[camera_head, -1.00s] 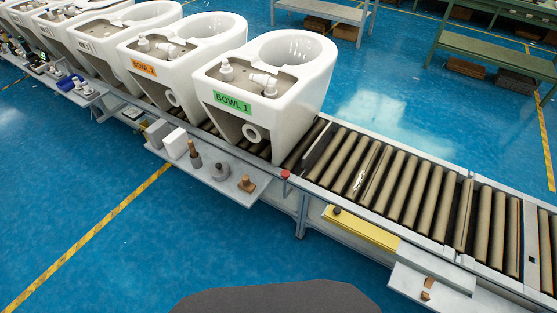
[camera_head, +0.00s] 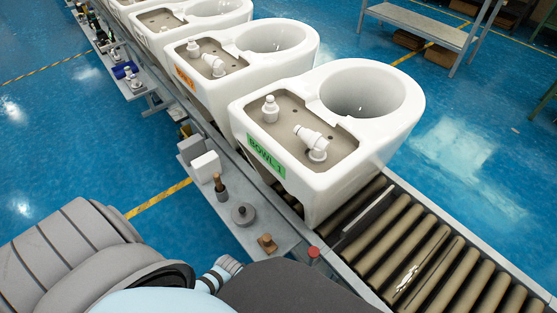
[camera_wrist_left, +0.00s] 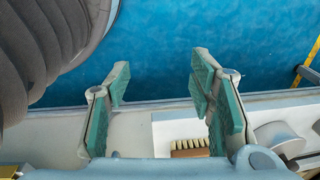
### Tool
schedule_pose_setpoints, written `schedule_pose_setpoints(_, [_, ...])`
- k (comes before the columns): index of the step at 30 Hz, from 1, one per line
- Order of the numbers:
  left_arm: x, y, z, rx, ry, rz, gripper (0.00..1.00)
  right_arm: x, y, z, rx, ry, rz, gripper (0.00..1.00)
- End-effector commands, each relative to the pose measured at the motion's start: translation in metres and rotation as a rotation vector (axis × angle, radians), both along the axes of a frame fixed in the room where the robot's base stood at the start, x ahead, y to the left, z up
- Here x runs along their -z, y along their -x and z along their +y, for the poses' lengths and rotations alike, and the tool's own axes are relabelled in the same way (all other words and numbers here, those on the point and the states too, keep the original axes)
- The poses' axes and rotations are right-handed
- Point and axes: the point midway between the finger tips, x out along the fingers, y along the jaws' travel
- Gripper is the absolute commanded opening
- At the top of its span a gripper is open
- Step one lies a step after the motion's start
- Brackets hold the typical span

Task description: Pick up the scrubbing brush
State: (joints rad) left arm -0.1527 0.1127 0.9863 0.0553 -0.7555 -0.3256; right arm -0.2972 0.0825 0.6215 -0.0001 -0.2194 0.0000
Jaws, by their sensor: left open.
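The scrubbing brush (camera_wrist_left: 188,148) shows in the left wrist view, low and right of centre. It has a brown wooden body and pale bristles and lies on a pale surface. My left gripper (camera_wrist_left: 172,80) is open, with its green-padded fingers wide apart and nothing held between them. The brush shows in the gap, close to the right finger, and appears apart from it. In the head view my left arm is at the lower left, but its gripper is out of sight. I cannot tell which item there, if any, is the brush. My right gripper is not in view.
A grey cylinder (camera_wrist_left: 278,138) stands close right of the brush. In the head view, a side shelf (camera_head: 224,208) holds a white box (camera_head: 206,166), a grey round weight (camera_head: 243,214) and a small wooden item (camera_head: 267,243). Toilet bowls (camera_head: 300,187) line the conveyor (camera_head: 420,250).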

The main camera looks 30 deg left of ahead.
Motion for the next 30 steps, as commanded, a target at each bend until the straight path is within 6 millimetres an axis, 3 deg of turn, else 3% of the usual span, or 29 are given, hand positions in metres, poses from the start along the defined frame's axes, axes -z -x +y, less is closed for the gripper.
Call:
schedule_pose_setpoints(1, [-0.022, -0.061, 0.002, 0.125, -0.001, -0.005, 0.49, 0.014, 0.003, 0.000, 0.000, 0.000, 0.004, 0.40])
schedule_pose_setpoints(3, [-0.070, -0.117, -0.001, 0.321, 0.008, 0.026, 0.49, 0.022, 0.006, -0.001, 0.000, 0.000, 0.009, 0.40])
schedule_pose_setpoints(7, [-0.150, -0.169, -0.008, 0.622, 0.026, 0.069, 0.49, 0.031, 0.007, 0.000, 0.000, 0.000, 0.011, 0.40])
schedule_pose_setpoints(10, [-0.177, -0.178, -0.011, 0.751, 0.035, 0.093, 0.49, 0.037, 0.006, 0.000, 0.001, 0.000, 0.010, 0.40])
schedule_pose_setpoints(13, [-0.161, -0.177, -0.011, 0.778, 0.040, 0.104, 0.49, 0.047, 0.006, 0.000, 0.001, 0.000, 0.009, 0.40])
schedule_pose_setpoints(18, [-0.113, -0.176, -0.010, 0.774, 0.041, 0.105, 0.49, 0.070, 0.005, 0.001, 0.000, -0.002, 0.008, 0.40])
schedule_pose_setpoints(26, [-0.081, -0.173, -0.005, 0.769, 0.039, 0.105, 0.49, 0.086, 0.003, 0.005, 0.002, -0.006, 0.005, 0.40])
schedule_pose_setpoints(30, [-0.051, -0.169, 0.001, 0.769, 0.040, 0.105, 0.49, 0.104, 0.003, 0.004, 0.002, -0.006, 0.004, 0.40])
